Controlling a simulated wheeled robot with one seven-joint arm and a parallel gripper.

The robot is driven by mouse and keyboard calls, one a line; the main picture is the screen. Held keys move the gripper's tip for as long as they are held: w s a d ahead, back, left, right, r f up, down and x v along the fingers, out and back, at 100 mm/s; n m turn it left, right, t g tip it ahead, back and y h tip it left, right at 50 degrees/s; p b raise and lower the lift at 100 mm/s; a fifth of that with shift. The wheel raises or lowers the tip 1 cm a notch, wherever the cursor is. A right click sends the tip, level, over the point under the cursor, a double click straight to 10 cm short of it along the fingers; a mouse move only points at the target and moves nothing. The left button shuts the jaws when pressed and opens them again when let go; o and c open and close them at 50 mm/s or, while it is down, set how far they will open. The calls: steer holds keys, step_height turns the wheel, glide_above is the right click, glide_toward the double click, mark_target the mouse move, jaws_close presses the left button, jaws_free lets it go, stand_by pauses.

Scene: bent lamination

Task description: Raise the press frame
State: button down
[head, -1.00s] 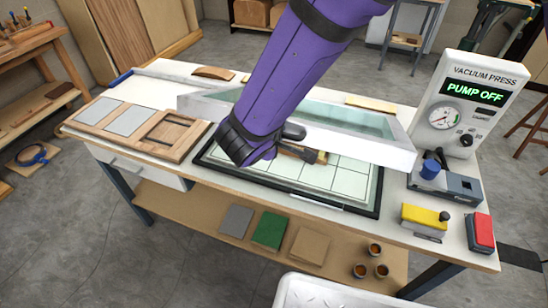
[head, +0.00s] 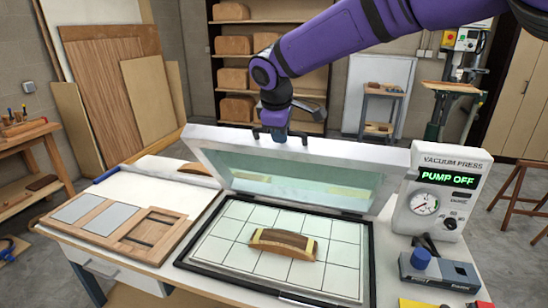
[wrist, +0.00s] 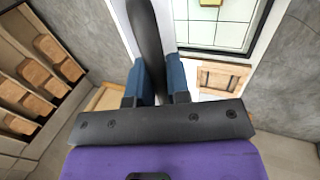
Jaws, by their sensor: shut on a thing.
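The press frame (head: 225,143) is a white-rimmed frame with a clear greenish sheet. In the head view it is tilted up steeply at the back of the press bed (head: 205,245), which has a white grid and a dark border. My gripper (head: 279,137) is at the middle of the frame's top edge. In the wrist view its two blue fingers (wrist: 163,80) are closed on a dark bar of the frame. A curved brown block with pale yellow ends (head: 283,243) lies on the grid, uncovered.
The vacuum press control box (head: 450,165) reads PUMP OFF at the right of the bench. A blue-knobbed device (head: 440,272) stands before it. Wooden panels with grey inserts (head: 105,215) lie left of the bed. Shelves with curved wooden pieces (head: 236,78) stand behind.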

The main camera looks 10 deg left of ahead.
steer(key=w+r, duration=0.1)
steer(key=w, duration=0.1)
steer(key=w+r, duration=0.1)
steer(key=w, duration=0.1)
steer(key=w+r, duration=0.1)
steer(key=w, duration=0.1)
steer(key=shift+w+d, duration=0.1)
steer(key=shift+d, duration=0.15)
steer(key=c, duration=1.1)
jaws_free()
steer(key=shift+f, duration=0.1)
steer(key=v, duration=1.1)
steer(key=shift+w, duration=0.15)
